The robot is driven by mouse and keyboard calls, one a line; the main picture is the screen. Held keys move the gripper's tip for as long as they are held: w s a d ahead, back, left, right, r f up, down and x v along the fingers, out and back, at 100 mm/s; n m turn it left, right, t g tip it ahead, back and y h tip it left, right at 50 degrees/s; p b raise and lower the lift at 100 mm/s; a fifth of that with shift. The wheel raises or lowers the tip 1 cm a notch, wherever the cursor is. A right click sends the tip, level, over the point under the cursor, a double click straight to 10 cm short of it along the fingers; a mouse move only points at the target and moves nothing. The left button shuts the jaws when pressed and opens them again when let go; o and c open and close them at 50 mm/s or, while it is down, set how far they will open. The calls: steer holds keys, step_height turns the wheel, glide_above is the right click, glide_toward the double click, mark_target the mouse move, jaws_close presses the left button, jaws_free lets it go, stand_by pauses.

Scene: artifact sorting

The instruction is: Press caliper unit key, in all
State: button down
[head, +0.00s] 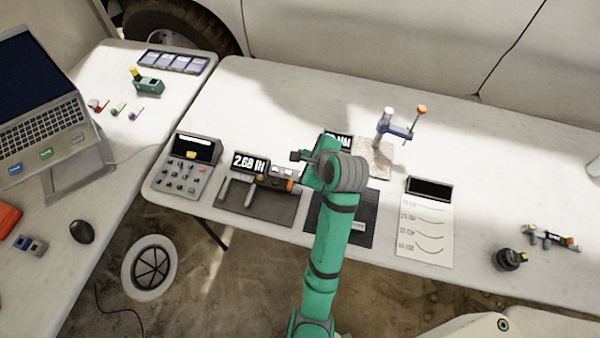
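A display (249,162) reading about "2.68 IN" stands at the back of a dark grey mat (268,211), left of my arm in the head view. A caliper-like tool (270,181) with pale jaws, a dark body and an orange part lies by this display. Its keys are too small to make out. My gripper (303,157) is above the table, just right of and over the caliper's right end. My wrist hides most of it, and its fingertips cannot be made out. I cannot tell whether it touches the caliper.
A second display (338,140), ending in "MM", and a black mat (357,222) are partly behind my arm. A keypad device (187,166) stands left; a curve chart (425,228) and a blue clamp-like tool (395,128) are right.

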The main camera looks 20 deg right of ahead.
step_height(320, 180, down, 7)
steer(key=shift+s+r, duration=0.15)
steer(key=shift+d+f, duration=0.1)
steer(key=shift+f, duration=0.95)
steer(key=shift+f, duration=0.2)
stand_by(1.6)
steer(key=shift+f, duration=0.2)
steer(key=shift+f, duration=0.35)
stand_by(0.7)
stand_by(0.3)
steer(key=shift+r, duration=0.8)
